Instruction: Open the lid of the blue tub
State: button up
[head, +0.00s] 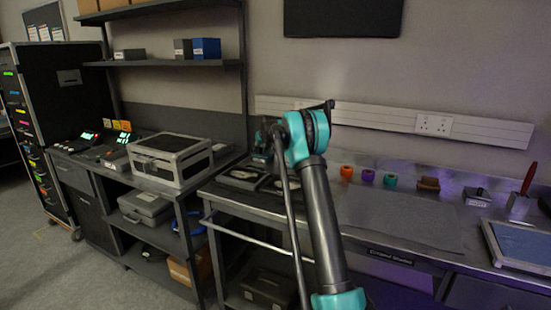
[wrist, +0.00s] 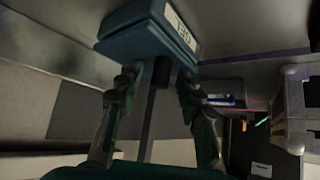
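The blue tub (wrist: 150,35) fills the top middle of the wrist view, which appears upside down. It has a white label (wrist: 181,27) with dark lettering on one face and stands against a grey metal surface. My gripper (wrist: 160,78) has its two fingers spread apart, with the tips close to the tub's near side. A dark piece shows between the tips; I cannot tell what it is or whether the fingers touch the tub. In the head view my gripper (head: 264,140) is mostly hidden behind my arm, and I cannot make out the tub there.
A clear case with a pale frame (head: 171,157) stands on the left bench. Dark trays (head: 243,177) lie by my arm. Orange, purple and green rings (head: 367,176) line the back of the metal bench. A grey mat (head: 400,218) lies bare. Shelves (head: 165,64) hang on the wall.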

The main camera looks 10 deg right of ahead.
jog(key=shift+s+d+r, duration=0.1)
jog(key=shift+s+r, duration=0.4)
jog(key=shift+r, duration=0.05)
jog(key=v, duration=1.6)
jog(key=s+f, duration=0.2)
jog(key=s, duration=0.5)
jog(key=s+f, duration=0.2)
jog(key=s, duration=0.6)
jog(key=shift+d+f+m+g, duration=0.25)
jog(key=shift+d+m+g, duration=0.05)
jog(key=shift+g, duration=0.1)
